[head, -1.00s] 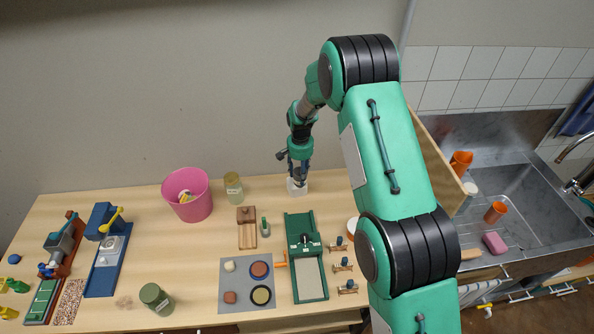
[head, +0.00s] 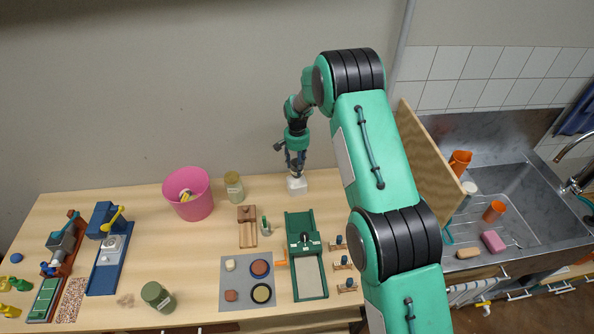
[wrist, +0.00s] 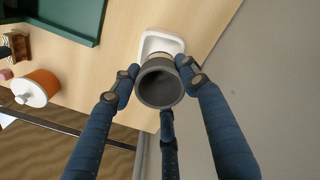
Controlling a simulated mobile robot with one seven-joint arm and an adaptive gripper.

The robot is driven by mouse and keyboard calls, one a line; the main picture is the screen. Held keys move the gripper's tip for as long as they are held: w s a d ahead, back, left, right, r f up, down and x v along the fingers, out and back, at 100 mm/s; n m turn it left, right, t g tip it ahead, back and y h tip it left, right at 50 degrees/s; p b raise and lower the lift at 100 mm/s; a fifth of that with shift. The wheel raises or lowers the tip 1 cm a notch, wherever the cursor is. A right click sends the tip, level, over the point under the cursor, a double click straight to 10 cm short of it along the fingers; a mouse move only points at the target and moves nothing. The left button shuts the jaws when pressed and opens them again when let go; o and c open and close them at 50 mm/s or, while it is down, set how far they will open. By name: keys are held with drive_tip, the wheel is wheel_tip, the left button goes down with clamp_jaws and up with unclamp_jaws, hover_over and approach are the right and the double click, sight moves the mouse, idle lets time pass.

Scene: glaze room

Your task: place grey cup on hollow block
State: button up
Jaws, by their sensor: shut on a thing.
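The grey cup (wrist: 160,84) shows in the wrist view with its round open mouth towards the camera. My gripper (wrist: 161,80) has its blue fingers around the cup and is shut on it. The hollow block (wrist: 162,43) is white and shows partly behind the cup; the cup hides the rest. In the head view the white hollow block (head: 297,184) stands at the back of the table, right of the middle. My gripper (head: 296,172) is just above it, pointing down. I cannot tell whether the cup touches the block.
A green press-like tool (head: 307,262) lies in front of the block. A pink bucket (head: 188,207) and an olive jar (head: 233,187) stand to its left. A wooden board (head: 428,155) stands upright to the right, beside the sink (head: 510,220). The wall is close behind.

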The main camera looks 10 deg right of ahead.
drive_tip(key=shift+f+p, duration=0.45)
drive_tip(key=shift+f, duration=1.2)
drive_tip(key=shift+f, duration=0.15)
drive_tip(key=o, duration=1.3)
drive_tip(key=shift+c, duration=0.2)
drive_tip(key=shift+r+b, duration=1.1)
drive_tip(key=shift+r, duration=5.05)
